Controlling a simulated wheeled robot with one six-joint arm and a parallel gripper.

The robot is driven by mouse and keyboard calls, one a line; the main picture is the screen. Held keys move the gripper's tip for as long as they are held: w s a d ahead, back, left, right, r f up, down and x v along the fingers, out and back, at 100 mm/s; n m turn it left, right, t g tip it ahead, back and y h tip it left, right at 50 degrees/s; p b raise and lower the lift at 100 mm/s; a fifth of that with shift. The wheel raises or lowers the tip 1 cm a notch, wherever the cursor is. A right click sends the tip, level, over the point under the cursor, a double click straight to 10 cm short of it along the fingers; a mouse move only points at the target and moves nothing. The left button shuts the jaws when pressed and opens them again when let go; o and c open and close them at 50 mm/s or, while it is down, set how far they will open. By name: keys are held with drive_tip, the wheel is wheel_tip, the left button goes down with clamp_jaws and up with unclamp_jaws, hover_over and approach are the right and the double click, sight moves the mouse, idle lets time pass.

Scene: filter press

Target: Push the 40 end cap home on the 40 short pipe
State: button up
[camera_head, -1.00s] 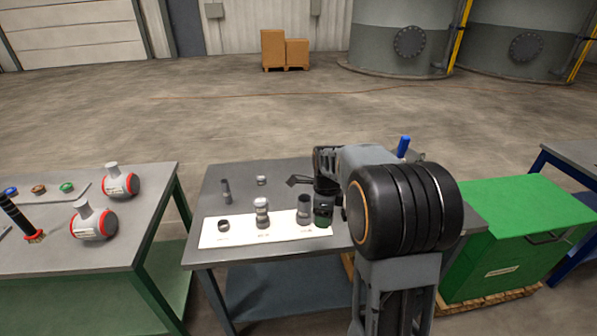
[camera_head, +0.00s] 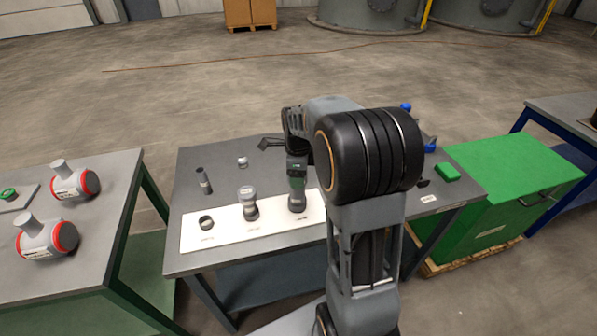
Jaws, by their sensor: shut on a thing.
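The dark grey short pipe (camera_head: 297,203) stands upright on the right part of the white mat. My gripper (camera_head: 297,184) points down right over it and hides its top. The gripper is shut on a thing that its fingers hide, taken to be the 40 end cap. Whether that cap is touching or seated on the pipe, I cannot tell. The labels on the mat are too small to read.
Behind are a thin dark pipe (camera_head: 203,181) and a small pale fitting (camera_head: 242,162). A green crate (camera_head: 508,177) stands right of the grey table (camera_head: 183,264).

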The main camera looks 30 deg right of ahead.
drive_tip(key=shift+f+b, duration=1.05)
drive_tip(key=shift+f, duration=0.65)
drive_tip(key=shift+f+b, duration=0.3)
drive_tip(key=shift+f, duration=0.3)
idle(0.5)
drive_tip(key=o, duration=0.7)
drive_tip(key=shift+r+p, duration=4.4)
drive_tip(key=shift+r, duration=1.15)
